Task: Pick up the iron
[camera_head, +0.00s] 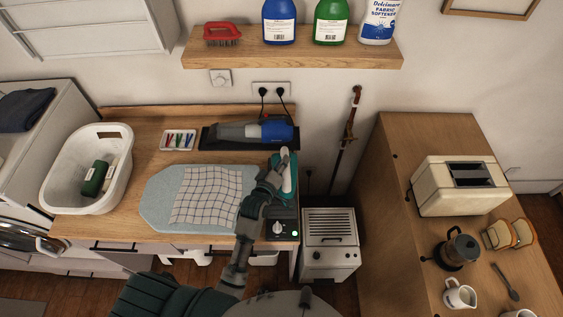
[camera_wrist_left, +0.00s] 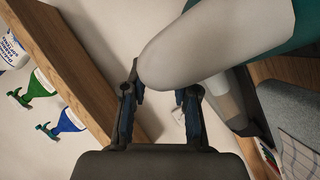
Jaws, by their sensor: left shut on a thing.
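The iron (camera_head: 289,178), white and teal, is at the right end of the counter, above its dark base (camera_head: 284,229) with a green light. My left gripper (camera_head: 277,168) is at the iron and partly covers it. In the left wrist view the iron's rounded white body (camera_wrist_left: 218,42) fills the top, and the two fingers (camera_wrist_left: 162,95) are shut on it. A strip of its teal part shows at the upper right there. Whether the iron touches its base is hard to tell. My right gripper is not in view.
A blue-grey ironing pad (camera_head: 158,196) with a checked cloth (camera_head: 207,195) lies left of the iron. A handheld vacuum (camera_head: 236,133) lies behind. A white basket (camera_head: 66,180) stands at the left. A shelf (camera_head: 292,58) with bottles hangs above.

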